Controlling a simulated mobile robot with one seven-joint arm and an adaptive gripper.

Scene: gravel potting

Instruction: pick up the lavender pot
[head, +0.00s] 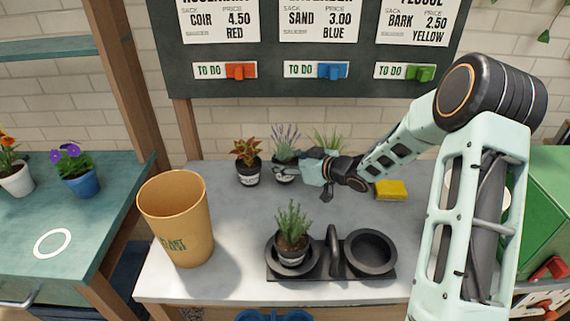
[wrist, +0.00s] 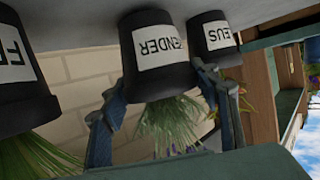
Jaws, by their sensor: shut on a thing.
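The lavender pot (head: 287,156) is a small dark pot with purple-tipped stems, in the back row on the grey table. In the wrist view, which is upside down, the lavender pot (wrist: 157,55) shows a white label ending in "ENDER". My gripper (head: 284,172) reaches it from the right in the head view. In the wrist view my gripper (wrist: 162,80) has one finger on each side of the pot and is shut on it. The pot looks upright; I cannot tell whether its base touches the table.
A red-leaved pot (head: 248,174) stands close on the left, and a grassy pot (wrist: 22,80) on the other side. A tan bin (head: 176,220), a black two-ring tray (head: 331,273) with a green plant, and a yellow sponge (head: 391,190) are on the table.

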